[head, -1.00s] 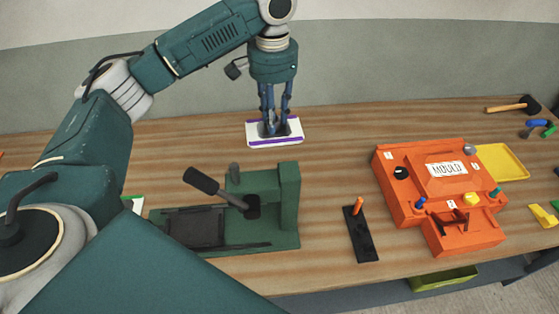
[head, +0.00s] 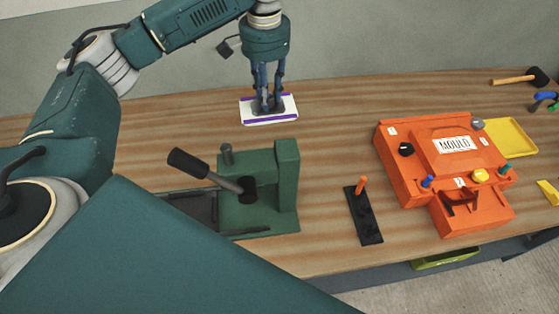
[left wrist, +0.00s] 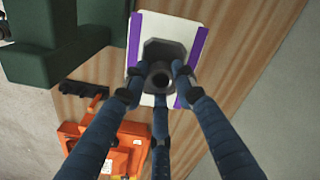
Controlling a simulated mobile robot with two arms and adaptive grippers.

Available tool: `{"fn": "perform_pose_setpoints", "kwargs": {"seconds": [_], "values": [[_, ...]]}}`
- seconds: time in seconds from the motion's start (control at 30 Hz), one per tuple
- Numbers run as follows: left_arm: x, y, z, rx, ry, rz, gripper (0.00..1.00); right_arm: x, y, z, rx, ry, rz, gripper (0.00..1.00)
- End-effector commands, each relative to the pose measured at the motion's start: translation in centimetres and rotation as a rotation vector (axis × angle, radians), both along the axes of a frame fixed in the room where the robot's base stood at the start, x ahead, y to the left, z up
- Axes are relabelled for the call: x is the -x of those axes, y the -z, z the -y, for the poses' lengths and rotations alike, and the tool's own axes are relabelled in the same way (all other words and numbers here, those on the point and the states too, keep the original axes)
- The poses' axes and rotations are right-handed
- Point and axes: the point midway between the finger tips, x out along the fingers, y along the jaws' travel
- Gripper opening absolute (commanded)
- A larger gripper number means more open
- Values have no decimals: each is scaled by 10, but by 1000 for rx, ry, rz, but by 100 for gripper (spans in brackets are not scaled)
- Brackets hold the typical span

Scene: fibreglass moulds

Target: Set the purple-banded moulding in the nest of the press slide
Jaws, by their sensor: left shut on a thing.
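The purple-banded moulding (head: 284,116) is a white plate with purple bands along two edges and a dark grey boss in its middle. My left gripper (head: 267,106) is shut on that boss from above; the moulding (left wrist: 185,32) also shows between the fingers in the left wrist view. It is behind the green press; whether it touches the table I cannot tell. The press (head: 288,180) has a black-handled lever and a dark slide (head: 192,208) at its left, partly hidden by my arm. The nest is not clearly visible. My right gripper is not in view.
An orange machine labelled MOULD (head: 408,165) stands at the right, with a yellow tray (head: 522,140) behind it. A black strip with an orange peg (head: 366,222) lies between press and machine. A mallet (head: 515,80) lies far right. Bare table surrounds the moulding.

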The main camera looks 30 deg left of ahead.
Motion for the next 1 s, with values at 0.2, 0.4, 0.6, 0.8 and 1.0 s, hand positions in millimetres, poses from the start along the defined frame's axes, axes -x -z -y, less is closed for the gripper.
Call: {"fn": "perform_pose_setpoints", "kwargs": {"seconds": [0.2,0.4,0.6,0.8,1.0], "values": [[1,26,-1,-1,-1,-5,0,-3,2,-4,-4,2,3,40],[2,75,-1,0,-1,-6,0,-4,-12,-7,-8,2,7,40],[1,128,0,0,-2,-4,0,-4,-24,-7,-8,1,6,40],[0,160,0,1,0,0,0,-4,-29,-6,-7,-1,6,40],[1,180,-1,0,-2,-3,0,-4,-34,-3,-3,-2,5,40]]}}
